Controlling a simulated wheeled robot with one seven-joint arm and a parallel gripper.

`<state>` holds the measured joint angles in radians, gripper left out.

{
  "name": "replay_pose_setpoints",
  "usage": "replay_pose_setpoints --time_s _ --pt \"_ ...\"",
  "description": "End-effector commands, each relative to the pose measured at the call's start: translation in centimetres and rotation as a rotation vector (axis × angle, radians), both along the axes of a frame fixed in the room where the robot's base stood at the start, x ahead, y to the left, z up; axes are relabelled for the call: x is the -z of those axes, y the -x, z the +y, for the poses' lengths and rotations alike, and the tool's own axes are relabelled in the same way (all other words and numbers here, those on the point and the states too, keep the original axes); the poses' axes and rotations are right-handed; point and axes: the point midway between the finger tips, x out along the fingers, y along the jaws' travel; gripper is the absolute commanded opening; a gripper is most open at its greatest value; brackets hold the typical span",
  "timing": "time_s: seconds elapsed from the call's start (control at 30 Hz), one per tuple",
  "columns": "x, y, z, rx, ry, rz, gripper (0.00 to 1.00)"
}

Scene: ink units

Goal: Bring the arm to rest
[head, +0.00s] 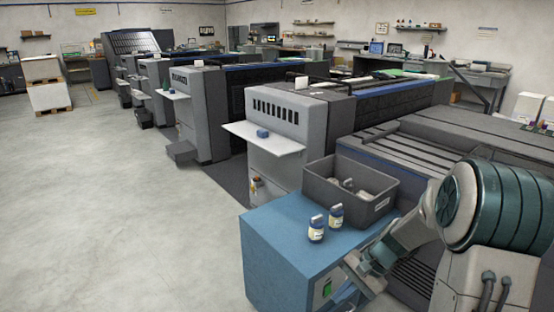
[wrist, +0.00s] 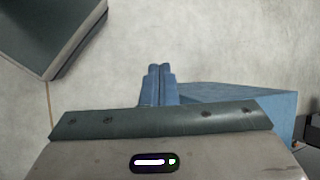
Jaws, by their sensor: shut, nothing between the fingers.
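My arm reaches in from the right of the head view and bends down in front of the blue cabinet (head: 285,240). The end of my arm is low at the cabinet's front, and the fingertips are hard to make out there. In the wrist view my gripper (wrist: 160,68) shows with its two blue fingers together and nothing between them. The floor lies beyond the fingertips, and the side of a blue cabinet (wrist: 245,100) is to their right.
Two small jars, one in front (head: 316,230) and one behind (head: 336,215), stand on the cabinet top beside a grey bin (head: 345,193) holding several items. Large grey printing machines (head: 300,130) line the back. The floor at left (head: 110,200) is clear.

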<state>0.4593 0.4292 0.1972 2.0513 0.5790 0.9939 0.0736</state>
Motion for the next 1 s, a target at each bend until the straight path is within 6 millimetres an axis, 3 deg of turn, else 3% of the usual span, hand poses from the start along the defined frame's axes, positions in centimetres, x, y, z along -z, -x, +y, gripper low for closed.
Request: replay_pose_setpoints --time_s 0.03,0.1,0.6,0.8,1.0 --pt "-2.9 0.9 0.5 -0.045 0.045 -0.027 0.00" --pt "-5.3 2.2 0.9 -0.103 0.105 -0.060 0.00" --pt "-20.6 12.2 1.8 -0.475 0.481 -0.339 0.00" --pt "-24.5 15.4 1.5 -0.582 0.589 -0.449 0.00" --pt "-25.9 16.9 1.2 -0.632 0.638 -0.503 0.00"
